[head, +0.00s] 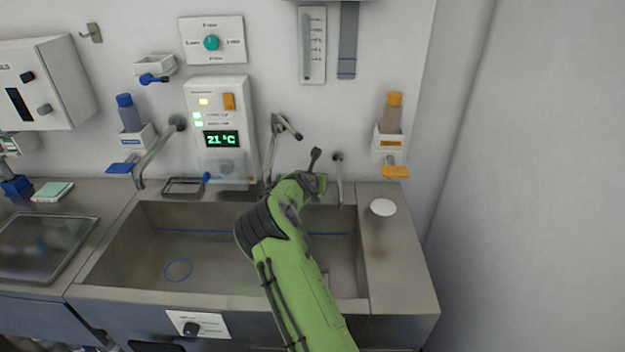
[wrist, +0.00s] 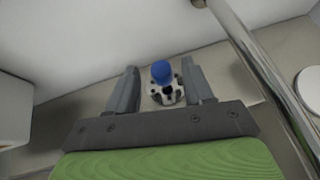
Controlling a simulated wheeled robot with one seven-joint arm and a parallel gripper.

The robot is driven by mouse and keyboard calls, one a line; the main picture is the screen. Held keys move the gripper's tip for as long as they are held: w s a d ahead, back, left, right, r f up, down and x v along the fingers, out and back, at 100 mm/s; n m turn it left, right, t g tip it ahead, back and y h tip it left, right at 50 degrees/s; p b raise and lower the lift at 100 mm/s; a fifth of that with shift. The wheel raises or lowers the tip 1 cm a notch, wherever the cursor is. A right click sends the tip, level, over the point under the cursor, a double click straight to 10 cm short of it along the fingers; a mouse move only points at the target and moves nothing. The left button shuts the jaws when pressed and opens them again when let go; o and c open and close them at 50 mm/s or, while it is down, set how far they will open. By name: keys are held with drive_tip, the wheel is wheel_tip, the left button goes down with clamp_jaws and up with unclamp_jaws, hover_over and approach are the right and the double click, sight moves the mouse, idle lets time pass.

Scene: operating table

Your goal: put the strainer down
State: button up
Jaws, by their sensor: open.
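The strainer (wrist: 168,97) is a small round metal piece with holes and a blue knob (wrist: 161,71) on top. In the wrist view it sits upright on the steel ledge (wrist: 85,112) behind the sink, close to the wall. My gripper (wrist: 160,76) is open, with one finger on each side of the strainer and a visible gap to each. In the head view I cannot make out the strainer; my green arm reaches over the sink (head: 130,235) to the back ledge there.
A metal tap pipe (wrist: 255,65) runs close by on the right in the wrist view. A white disc (head: 383,207) lies on the right-hand counter. A steel soap dish (head: 183,186) is on the back ledge at left. The sink basin looks largely empty.

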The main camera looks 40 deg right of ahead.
drive_tip(key=s+a+r+m+g+y, duration=0.1)
drive_tip(key=s+a+r+m+y, duration=0.2)
drive_tip(key=s+a+r+m, duration=0.4)
drive_tip(key=s+a+r+m+y, duration=0.25)
drive_tip(key=s+a+m, duration=0.25)
drive_tip(key=s+a, duration=0.4)
drive_tip(key=s+a+r+m+g+y, duration=0.1)
drive_tip(key=s+a+r+m+y, duration=0.1)
drive_tip(key=s+a+r+m, duration=0.5)
drive_tip(key=s+a+m, duration=0.3)
drive_tip(key=s+a, duration=0.2)
drive_tip(key=s, duration=0.5)
drive_tip(key=s+a+m+y, duration=0.1)
drive_tip(key=s+a+m, duration=0.3)
drive_tip(key=s, duration=0.5)
drive_tip(key=shift+s+a+f+g+p, duration=0.3)
drive_tip(key=shift+s+a+f+p, duration=0.05)
drive_tip(key=shift+a, duration=0.45)
drive_tip(key=shift+y, duration=0.25)
